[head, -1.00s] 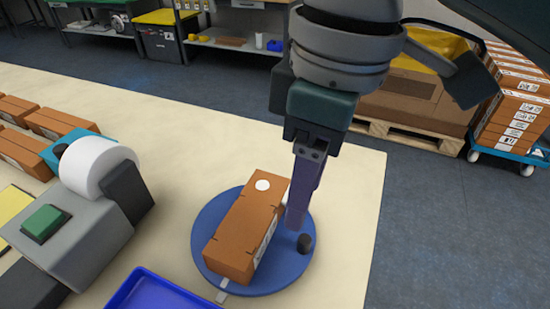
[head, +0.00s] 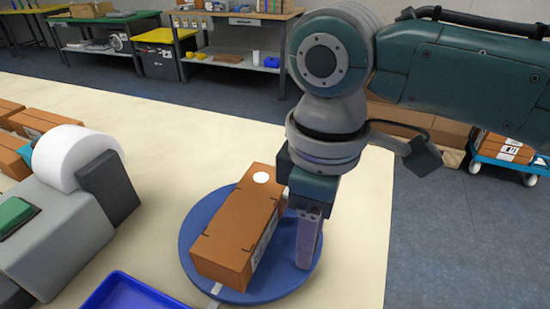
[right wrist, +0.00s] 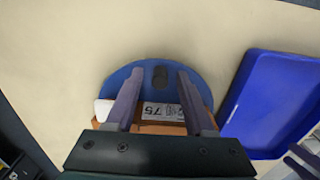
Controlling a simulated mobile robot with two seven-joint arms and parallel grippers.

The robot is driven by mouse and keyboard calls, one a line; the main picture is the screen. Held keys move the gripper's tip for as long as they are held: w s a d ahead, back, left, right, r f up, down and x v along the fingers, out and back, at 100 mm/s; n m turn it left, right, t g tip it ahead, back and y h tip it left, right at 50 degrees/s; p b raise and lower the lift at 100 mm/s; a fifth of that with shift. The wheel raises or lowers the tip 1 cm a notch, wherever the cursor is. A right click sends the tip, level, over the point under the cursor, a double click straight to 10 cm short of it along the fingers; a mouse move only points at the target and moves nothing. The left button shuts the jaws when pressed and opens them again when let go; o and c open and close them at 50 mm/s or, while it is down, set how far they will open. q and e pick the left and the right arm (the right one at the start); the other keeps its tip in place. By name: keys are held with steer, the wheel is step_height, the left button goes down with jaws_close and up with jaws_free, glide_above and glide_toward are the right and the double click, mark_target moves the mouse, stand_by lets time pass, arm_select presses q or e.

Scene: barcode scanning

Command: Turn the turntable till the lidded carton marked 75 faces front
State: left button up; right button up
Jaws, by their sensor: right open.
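The brown carton (head: 238,232) lies on the blue turntable (head: 193,245), with a white round spot on its top. Its labelled long side faces right in the head view. In the right wrist view the label marked 75 (right wrist: 163,111) shows between my fingers. My right gripper (head: 308,240) is open and points down beside the carton's labelled side, over the turntable's right part. In the right wrist view the dark knob (right wrist: 160,76) appears between the open fingers, near the rim; the head view hides it behind a finger. I do not see my left gripper.
A blue tray (head: 130,292) stands just in front of the turntable, to the left. A grey machine with a white roll (head: 75,157) and more brown cartons (head: 38,120) are at left. The table's right edge is near; its surface behind the turntable is clear.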

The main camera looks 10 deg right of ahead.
jaws_close()
stand_by(0.5)
stand_by(1.0)
